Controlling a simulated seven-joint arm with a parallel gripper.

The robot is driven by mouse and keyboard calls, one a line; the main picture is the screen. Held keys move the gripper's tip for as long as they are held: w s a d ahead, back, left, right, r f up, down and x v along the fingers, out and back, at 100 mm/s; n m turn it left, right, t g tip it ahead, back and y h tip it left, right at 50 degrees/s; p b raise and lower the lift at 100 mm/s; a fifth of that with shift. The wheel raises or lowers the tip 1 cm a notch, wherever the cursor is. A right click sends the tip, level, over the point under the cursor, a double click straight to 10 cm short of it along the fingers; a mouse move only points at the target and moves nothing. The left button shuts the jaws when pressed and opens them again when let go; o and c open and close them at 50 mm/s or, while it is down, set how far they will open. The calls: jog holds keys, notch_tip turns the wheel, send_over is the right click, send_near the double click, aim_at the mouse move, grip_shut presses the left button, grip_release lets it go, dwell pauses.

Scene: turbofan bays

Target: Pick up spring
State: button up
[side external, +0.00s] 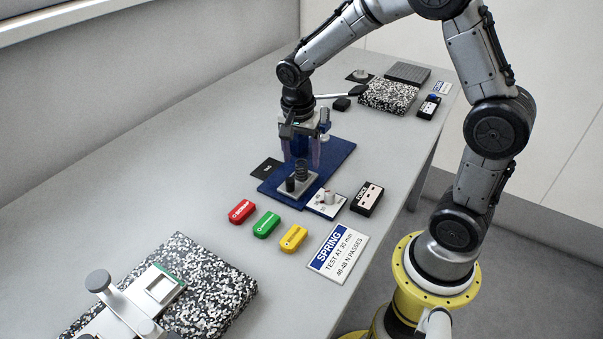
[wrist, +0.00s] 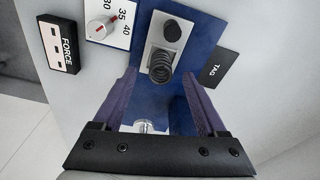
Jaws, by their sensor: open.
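A dark coil spring (side external: 301,170) stands upright on a small grey plate (side external: 306,188) on the blue base (side external: 338,160). In the wrist view the spring (wrist: 161,67) shows end-on, just beyond the gap between the fingertips. A short black cylinder (side external: 290,185) stands beside it on the same plate, and it also shows in the wrist view (wrist: 172,31). My gripper (side external: 302,160) is open and empty, pointing down above the spring. Its two purple-blue fingers (wrist: 159,78) spread to either side. How far the tips are above the spring is hard to tell.
A dial card (side external: 327,203) and the black FORCE box (side external: 367,197) lie in front of the blue base. Red (side external: 242,211), green (side external: 266,224) and yellow (side external: 293,238) blocks lie to its left. A black TAG plate (wrist: 214,67) lies close by. The SPRING sign (side external: 337,253) lies nearer the camera.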

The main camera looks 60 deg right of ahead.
aim_at(301, 169)
jog(key=shift+w+d+f, duration=0.1)
jog(key=shift+d+f, duration=0.05)
jog(key=shift+f, duration=1.7)
grip_shut()
